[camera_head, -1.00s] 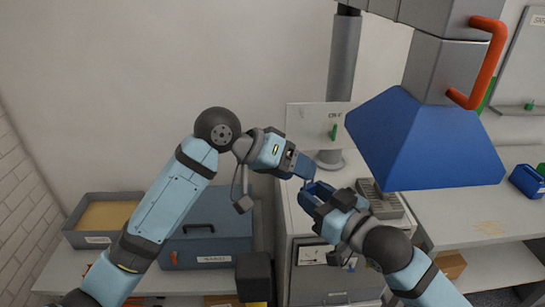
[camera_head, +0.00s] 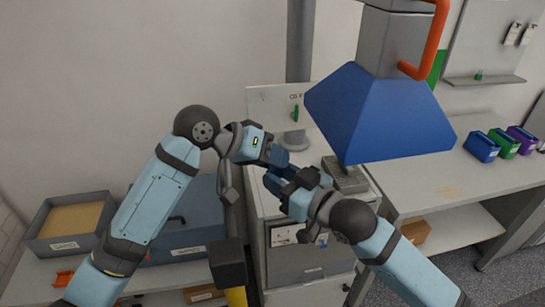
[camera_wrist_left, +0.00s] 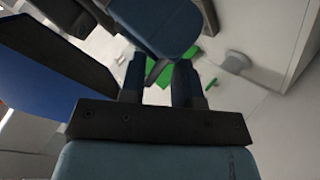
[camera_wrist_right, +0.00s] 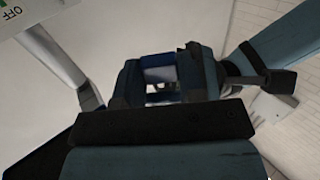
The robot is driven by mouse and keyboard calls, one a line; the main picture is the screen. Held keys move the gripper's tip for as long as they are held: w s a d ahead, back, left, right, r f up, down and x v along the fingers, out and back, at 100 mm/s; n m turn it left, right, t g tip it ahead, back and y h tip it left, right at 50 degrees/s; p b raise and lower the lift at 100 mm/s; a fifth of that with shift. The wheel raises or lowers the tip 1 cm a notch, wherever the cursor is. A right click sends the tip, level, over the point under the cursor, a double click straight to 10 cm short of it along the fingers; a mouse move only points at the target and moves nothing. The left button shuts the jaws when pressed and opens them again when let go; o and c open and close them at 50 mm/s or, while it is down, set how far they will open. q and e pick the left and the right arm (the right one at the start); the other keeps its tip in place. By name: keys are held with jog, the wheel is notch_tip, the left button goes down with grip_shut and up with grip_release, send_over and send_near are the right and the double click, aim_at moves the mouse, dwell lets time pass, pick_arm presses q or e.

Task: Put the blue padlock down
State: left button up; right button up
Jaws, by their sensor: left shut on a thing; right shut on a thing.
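My left gripper (camera_head: 279,156) and my right gripper (camera_head: 272,180) are close together above the grey cabinet, their tips almost meeting. My right gripper is shut on a blue thing (camera_wrist_right: 160,75) with a pale part, seen between its fingers in the right wrist view; it looks like the blue padlock, mostly hidden by the fingers. My left gripper is shut on a small dark thing (camera_wrist_left: 157,70) in the left wrist view; I cannot tell whether it is part of the same padlock. In the head view the fingers hide both held things.
A blue hood (camera_head: 375,115) hangs just right of the grippers. A grey slotted block (camera_head: 345,174) stands on the cabinet top (camera_head: 262,205). Blue (camera_head: 481,147), green (camera_head: 503,142) and purple (camera_head: 522,138) bins stand on the right bench. A tray (camera_head: 68,222) and a blue box (camera_head: 185,215) are at left.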

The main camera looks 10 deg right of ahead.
jog(key=o, duration=0.9)
jog(key=shift+r, duration=0.1)
jog(key=shift+s, duration=0.15)
